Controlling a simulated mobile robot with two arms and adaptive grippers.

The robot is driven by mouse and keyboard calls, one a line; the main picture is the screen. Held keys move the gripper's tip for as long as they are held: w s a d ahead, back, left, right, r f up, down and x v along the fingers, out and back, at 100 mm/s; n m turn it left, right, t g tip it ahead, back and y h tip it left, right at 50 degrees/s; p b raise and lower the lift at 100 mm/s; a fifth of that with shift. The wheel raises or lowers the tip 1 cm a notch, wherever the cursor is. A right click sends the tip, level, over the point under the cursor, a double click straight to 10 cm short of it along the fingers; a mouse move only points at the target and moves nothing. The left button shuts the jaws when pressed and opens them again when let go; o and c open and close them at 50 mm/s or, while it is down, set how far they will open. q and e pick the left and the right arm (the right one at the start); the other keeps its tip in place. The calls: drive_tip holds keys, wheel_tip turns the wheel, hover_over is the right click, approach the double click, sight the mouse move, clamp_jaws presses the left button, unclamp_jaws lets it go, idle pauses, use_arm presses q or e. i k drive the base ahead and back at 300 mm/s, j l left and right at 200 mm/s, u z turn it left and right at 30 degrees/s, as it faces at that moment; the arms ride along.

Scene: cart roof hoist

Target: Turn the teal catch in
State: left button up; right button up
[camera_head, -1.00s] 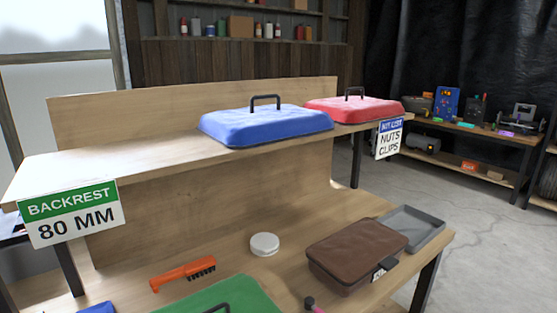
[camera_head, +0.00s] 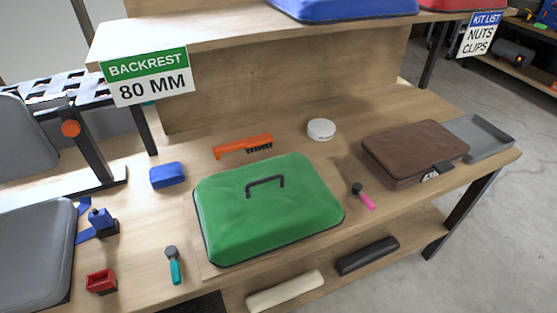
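The teal catch (camera_head: 176,271) is at the front left of the lower bench surface, left of the green lidded roof panel (camera_head: 265,215). It has a dark round end at the back and a teal lever pointing toward the front. It stands apart from the green panel. A similar pink catch (camera_head: 366,200) with a dark end is to the right of the green panel. Neither of my grippers is in view.
A blue block (camera_head: 167,175), orange brush (camera_head: 242,146) and white round tin (camera_head: 321,129) lie behind. A brown case (camera_head: 415,150) and grey tray (camera_head: 482,138) are at right. A red holder (camera_head: 101,281) and grey cushions (camera_head: 30,250) are at left. The upper shelf (camera_head: 225,30) overhangs the back.

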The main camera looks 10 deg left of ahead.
sight(172, 253)
drive_tip(key=j+u, duration=0.1)
drive_tip(key=u, duration=0.3)
drive_tip(key=j+u, duration=0.15)
drive_tip(key=u, duration=0.25)
drive_tip(key=j+u, duration=0.1)
drive_tip(key=u, duration=0.3)
drive_tip(key=i+l, duration=0.05)
